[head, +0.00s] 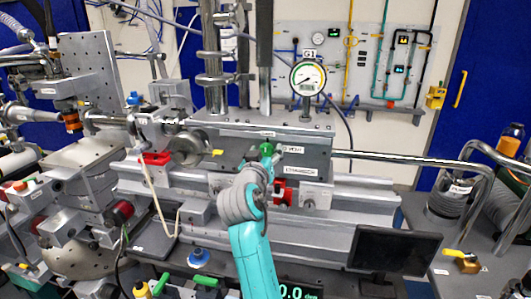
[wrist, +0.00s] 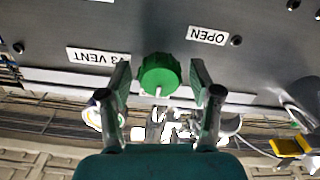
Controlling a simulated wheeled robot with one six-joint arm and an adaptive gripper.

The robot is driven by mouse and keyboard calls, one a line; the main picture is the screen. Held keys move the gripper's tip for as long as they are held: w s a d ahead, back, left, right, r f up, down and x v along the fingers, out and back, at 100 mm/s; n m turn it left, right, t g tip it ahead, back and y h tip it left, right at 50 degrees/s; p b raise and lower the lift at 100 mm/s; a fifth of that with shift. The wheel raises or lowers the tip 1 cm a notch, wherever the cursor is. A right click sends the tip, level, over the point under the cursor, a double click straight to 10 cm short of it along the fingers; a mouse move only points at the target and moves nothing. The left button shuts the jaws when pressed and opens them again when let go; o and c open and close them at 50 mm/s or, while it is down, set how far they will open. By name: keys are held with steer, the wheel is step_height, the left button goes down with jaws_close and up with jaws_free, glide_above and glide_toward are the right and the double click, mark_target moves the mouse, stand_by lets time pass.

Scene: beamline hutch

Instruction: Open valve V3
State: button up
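The V3 valve is a round green knob (wrist: 160,76) with a small pale pointer, on a dark grey panel. In the wrist view it sits between the labels "V3 VENT" (wrist: 98,56) and "OPEN" (wrist: 207,36), which appear upside down. My gripper (wrist: 160,82) is open, one finger on each side of the knob, with a visible gap on both sides. I cannot tell how deep the fingertips reach along it. In the head view the green knob (head: 266,149) shows just above my gripper (head: 262,166), which partly hides the panel.
Gauge G1 (head: 308,78) stands above the panel. Red parts (head: 280,190) sit just right of my gripper and a red block (head: 157,158) to the left. A dark monitor (head: 393,250) is at lower right. A yellow-handled part (wrist: 291,147) shows at the right in the wrist view.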

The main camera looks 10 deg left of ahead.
steer(key=c, duration=0.9)
steer(key=shift+n, duration=0.3)
steer(key=n, duration=0.4)
steer(key=shift+n, duration=0.3)
steer(key=n, duration=0.4)
steer(key=shift+n, duration=0.3)
steer(key=n, duration=0.7)
steer(key=shift+f, duration=0.1)
steer(key=n, duration=0.3)
steer(key=shift+n, duration=0.4)
steer(key=shift+f+n, duration=0.1)
steer(key=shift+n, duration=1.5)
